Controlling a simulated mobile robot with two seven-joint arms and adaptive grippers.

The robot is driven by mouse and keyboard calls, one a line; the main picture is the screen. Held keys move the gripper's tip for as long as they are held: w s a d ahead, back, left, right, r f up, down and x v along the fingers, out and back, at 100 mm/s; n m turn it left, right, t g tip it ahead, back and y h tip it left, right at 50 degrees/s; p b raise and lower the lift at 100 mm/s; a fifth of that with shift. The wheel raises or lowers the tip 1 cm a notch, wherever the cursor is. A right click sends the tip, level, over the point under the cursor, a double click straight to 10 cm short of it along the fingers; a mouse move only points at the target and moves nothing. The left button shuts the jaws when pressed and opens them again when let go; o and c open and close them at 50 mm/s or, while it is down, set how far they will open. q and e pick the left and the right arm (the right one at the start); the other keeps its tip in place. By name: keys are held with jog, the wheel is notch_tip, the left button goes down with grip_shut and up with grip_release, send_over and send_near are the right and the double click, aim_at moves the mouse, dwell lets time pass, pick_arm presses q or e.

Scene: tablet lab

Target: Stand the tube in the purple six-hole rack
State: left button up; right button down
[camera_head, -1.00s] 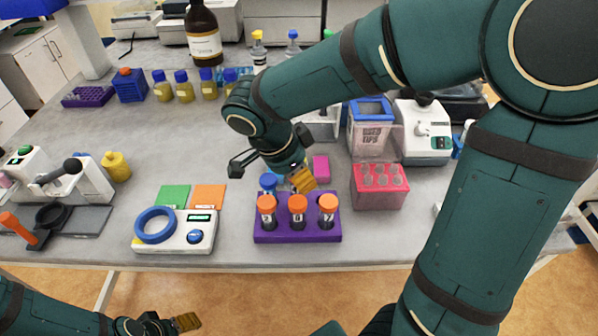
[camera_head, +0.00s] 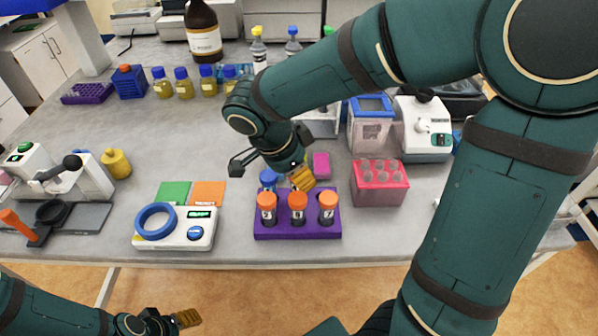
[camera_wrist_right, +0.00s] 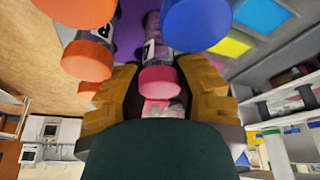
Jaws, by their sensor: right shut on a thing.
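The purple six-hole rack (camera_head: 263,235) stands near the front edge of the bench. Several tubes stand in it: orange-capped ones (camera_head: 298,202) along the front row and a blue-capped one (camera_head: 268,178) at the back left. My right gripper (camera_head: 303,178) is over the back row, beside the blue cap. In the right wrist view it is shut on a pink-capped tube (camera_wrist_right: 160,78), which points toward the rack. The gripper hides this tube in the head view, and I cannot tell whether its lower end is in a hole. My left gripper (camera_head: 186,318) hangs low, off the bench.
A pink rack (camera_head: 380,185) stands to the right of the purple one. A white device with a blue ring (camera_head: 178,228) and green and orange cards (camera_head: 208,194) are to the left. A pink block (camera_head: 320,164) lies behind. The bench at middle left is clear.

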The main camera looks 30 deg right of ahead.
jog(key=shift+f, duration=0.25)
jog(key=c, duration=0.7)
grip_release()
jog(key=shift+o, duration=0.2)
